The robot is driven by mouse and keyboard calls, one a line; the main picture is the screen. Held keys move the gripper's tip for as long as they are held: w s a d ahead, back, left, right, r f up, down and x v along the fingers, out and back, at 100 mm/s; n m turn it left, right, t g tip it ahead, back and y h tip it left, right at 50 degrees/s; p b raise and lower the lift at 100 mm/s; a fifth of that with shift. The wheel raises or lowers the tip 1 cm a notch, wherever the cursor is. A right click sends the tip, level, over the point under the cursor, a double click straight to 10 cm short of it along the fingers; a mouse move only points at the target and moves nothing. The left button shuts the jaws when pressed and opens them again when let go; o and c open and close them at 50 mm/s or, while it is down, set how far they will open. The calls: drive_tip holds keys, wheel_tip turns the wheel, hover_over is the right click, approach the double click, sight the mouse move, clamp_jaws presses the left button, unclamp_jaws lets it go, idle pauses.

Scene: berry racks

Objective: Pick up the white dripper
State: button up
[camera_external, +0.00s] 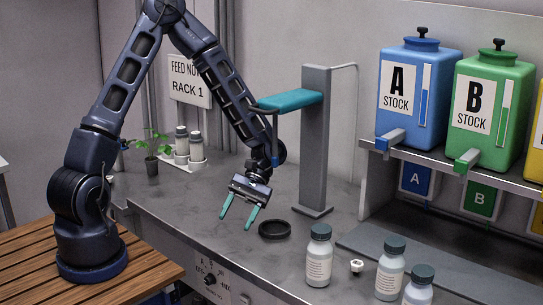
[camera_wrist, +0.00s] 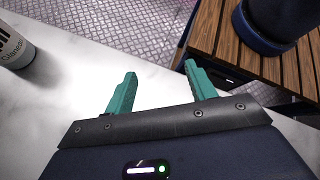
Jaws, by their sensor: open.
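The small white dripper (camera_external: 357,266) sits on the grey counter between two white bottles in the external view; it is small and its details are hard to tell. It does not show in the wrist view. My gripper (camera_external: 236,221), with two teal fingers, is open and empty above the counter's front edge, well to the left of the dripper. In the wrist view my gripper (camera_wrist: 160,70) has its fingers apart with nothing between them.
White bottles with dark caps (camera_external: 319,258) (camera_external: 390,270) (camera_external: 418,288) stand beside the dripper. A black ring (camera_external: 274,230) lies right of my gripper. A grey stand (camera_external: 314,150) with a teal arm rises behind. Stock tanks (camera_external: 414,100) (camera_external: 490,115) fill the right shelf.

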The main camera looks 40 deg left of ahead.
sight(357, 263)
drive_tip(key=w+d+f+h, duration=0.1)
drive_tip(key=d, duration=0.2)
drive_tip(key=w+d+f+h, duration=0.1)
drive_tip(key=d, duration=0.2)
drive_tip(key=w+d+f+h, duration=0.1)
drive_tip(key=d, duration=0.3)
drive_tip(key=shift+w+d+f+m, duration=0.1)
drive_tip(key=shift+w+f+m, duration=0.05)
drive_tip(key=shift+w+m, duration=0.2)
drive_tip(key=w+d+n+t+h, duration=0.1)
drive_tip(key=w+d, duration=0.1)
drive_tip(key=d, duration=0.2)
drive_tip(key=w+d+t+h, duration=0.1)
drive_tip(key=w+d, duration=0.1)
drive_tip(key=d, duration=0.3)
drive_tip(key=w+d+f+n+t+h, duration=0.1)
drive_tip(key=w+d+h, duration=0.1)
drive_tip(key=d, duration=0.3)
drive_tip(key=shift+w+d+f+n, duration=0.1)
drive_tip(key=shift+w+n, duration=0.25)
drive_tip(key=shift+w, duration=0.05)
drive_tip(key=shift+n+t+h, duration=0.3)
drive_tip(key=shift+n+h, duration=0.3)
drive_tip(key=shift+n, duration=0.2)
drive_tip(key=d, duration=0.2)
drive_tip(key=w+d, duration=0.1)
drive_tip(key=d, duration=0.1)
drive_tip(key=shift+s+d, duration=0.2)
drive_tip(key=shift+d, duration=0.35)
drive_tip(key=shift+x, duration=2.4)
